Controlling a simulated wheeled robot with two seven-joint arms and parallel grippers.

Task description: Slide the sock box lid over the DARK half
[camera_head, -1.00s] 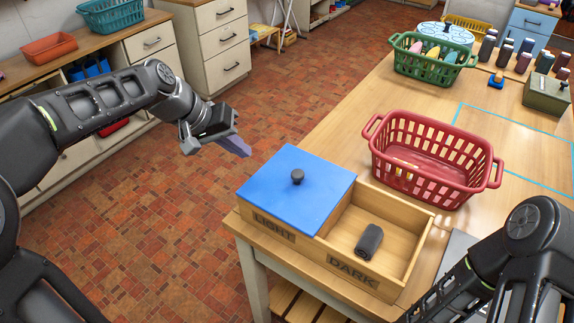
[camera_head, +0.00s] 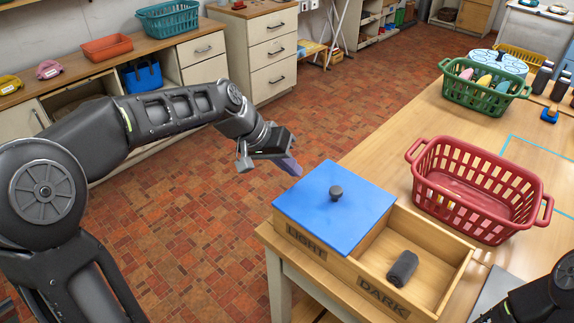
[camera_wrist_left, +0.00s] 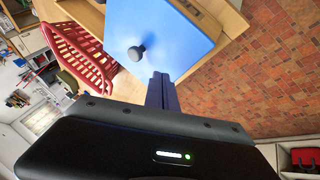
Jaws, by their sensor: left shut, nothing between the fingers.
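The wooden sock box (camera_head: 320,259) sits at the table's near corner, with a LIGHT half on the left and a DARK half on the right. Its blue lid (camera_head: 325,214) with a dark round knob (camera_head: 336,193) covers the LIGHT half. The DARK half is uncovered and holds a rolled dark grey sock (camera_head: 402,268). My left gripper (camera_head: 290,166) is shut and empty, in the air just beyond the lid's far left edge, apart from the knob. In the left wrist view the fingers (camera_wrist_left: 161,88) point toward the lid (camera_wrist_left: 165,30) and knob (camera_wrist_left: 136,52). My right gripper is out of frame; only part of that arm shows.
A red basket (camera_head: 480,190) stands right behind the box. A green basket (camera_head: 484,88) with several coloured rolls is farther back. Bare table lies left of the red basket. Open floor lies left of the table.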

